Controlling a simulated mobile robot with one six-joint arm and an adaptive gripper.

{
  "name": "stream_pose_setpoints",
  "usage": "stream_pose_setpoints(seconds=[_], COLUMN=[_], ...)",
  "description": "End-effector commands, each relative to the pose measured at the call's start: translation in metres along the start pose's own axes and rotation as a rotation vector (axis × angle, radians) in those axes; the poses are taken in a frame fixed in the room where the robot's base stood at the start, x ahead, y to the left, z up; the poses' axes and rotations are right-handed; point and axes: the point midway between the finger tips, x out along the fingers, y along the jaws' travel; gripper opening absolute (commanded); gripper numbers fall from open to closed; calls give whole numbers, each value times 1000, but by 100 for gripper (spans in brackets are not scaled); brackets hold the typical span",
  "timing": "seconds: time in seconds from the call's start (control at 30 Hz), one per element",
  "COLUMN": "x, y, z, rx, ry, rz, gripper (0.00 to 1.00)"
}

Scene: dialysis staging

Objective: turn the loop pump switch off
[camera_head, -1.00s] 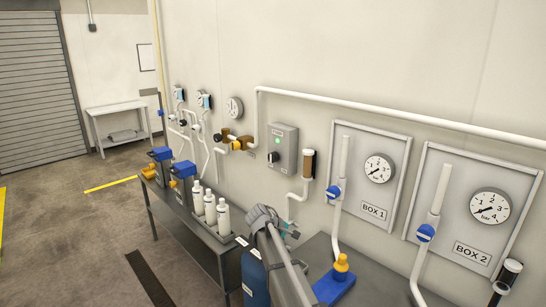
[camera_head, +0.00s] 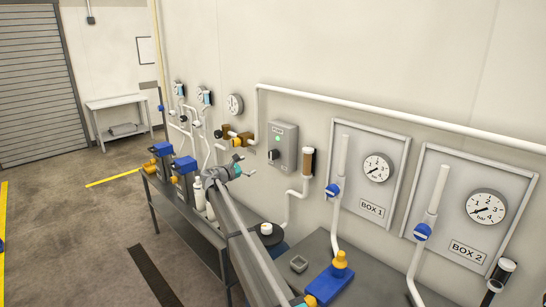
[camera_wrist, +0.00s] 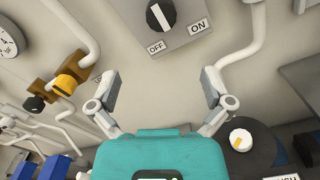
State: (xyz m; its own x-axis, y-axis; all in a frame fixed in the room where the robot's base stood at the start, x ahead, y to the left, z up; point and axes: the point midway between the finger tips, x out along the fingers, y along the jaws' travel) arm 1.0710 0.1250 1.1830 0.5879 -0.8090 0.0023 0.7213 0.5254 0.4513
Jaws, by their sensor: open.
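The loop pump switch is a black knob with a white bar (camera_wrist: 160,15) on a grey wall box (camera_head: 285,146). In the head view the knob (camera_head: 273,155) is small, below a green lamp (camera_head: 278,138) that looks lit. My gripper (camera_wrist: 162,80) is open and empty, its fingers apart from the knob, which shows beyond them. In the head view my gripper (camera_head: 240,168) is left of and lower than the box.
A brown-and-yellow valve (camera_wrist: 68,80) and white pipes are on the wall left of the switch. A pipe with a brown section (camera_head: 308,163) runs close on its right. White bottles (camera_head: 198,194) and blue pumps (camera_head: 185,165) stand on the bench below. BOX 1 panel (camera_head: 399,155) is further right.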

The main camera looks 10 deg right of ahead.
Motion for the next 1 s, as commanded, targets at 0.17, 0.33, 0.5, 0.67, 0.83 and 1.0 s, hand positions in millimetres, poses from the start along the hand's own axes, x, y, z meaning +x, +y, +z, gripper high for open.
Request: stream_pose_setpoints(seconds=[0.17, 0.33, 0.5, 0.67, 0.83, 1.0], x=[1, 7, 21, 42, 68, 94], y=[0, -1, 0, 0, 0, 0], z=[0, 0, 0, 0, -1, -1], rx=[2, 2, 3, 3, 3, 3], ry=[1, 1, 1, 1, 1, 1], rz=[-1, -2, -3, -4, -3, -3], gripper=[100, 100, 100, 100, 100, 100])
